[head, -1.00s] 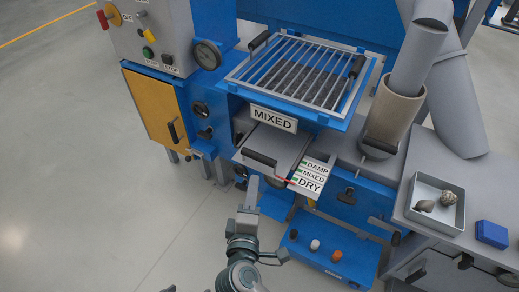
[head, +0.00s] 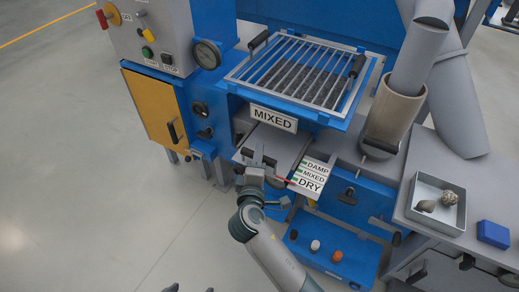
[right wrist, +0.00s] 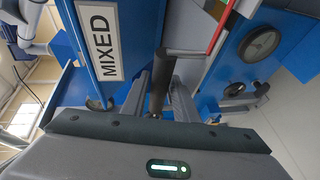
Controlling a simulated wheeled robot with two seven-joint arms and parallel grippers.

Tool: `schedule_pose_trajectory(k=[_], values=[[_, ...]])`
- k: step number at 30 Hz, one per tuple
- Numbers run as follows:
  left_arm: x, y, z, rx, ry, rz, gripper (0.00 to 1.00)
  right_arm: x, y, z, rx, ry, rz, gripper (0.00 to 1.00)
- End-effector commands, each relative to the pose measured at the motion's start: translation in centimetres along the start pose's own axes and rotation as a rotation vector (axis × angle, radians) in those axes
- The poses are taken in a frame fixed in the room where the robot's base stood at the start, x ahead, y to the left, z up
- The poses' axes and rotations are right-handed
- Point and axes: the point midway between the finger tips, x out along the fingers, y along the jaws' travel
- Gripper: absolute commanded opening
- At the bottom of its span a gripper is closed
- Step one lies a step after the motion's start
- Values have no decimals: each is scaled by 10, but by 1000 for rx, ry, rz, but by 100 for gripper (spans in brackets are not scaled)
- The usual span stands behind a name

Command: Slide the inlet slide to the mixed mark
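The inlet slide (head: 282,142) is a flat grey plate with a black bar handle at its front, under the MIXED sign (head: 273,119). Its red pointer (head: 284,180) is beside the lower part of the label plate (head: 312,174), near the DRY line. My right gripper (head: 257,166) is at the handle. In the right wrist view the black handle (right wrist: 158,85) stands between the two fingers, which appear apart, one on each side. Contact is unclear. Dark tips at the bottom edge of the head view may be my left gripper (head: 190,289).
A barred grate (head: 295,72) sits above the slide. A yellow door (head: 152,108) is at left, and a grey pipe in a tan sleeve (head: 390,108) at right. A tray with stones (head: 422,221) and a blue box (head: 492,233) lie at far right. The floor at left is clear.

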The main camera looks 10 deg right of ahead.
Motion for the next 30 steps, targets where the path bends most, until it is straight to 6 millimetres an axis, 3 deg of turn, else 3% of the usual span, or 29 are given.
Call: schedule_pose_trajectory(k=[7,19,20,23,30], values=[[0,4,3,-3,9,8,69,28,0,0,-1,0,1,27],[-1,3,1,-1,16,7,69,34,0,0,0,0,0,27],[-1,3,0,-1,17,7,69,34,0,0,0,0,0,25],[0,2,-2,0,20,6,69,34,0,0,0,0,0,1],[-2,0,-7,2,23,2,69,39,2,2,0,-1,0,0]])
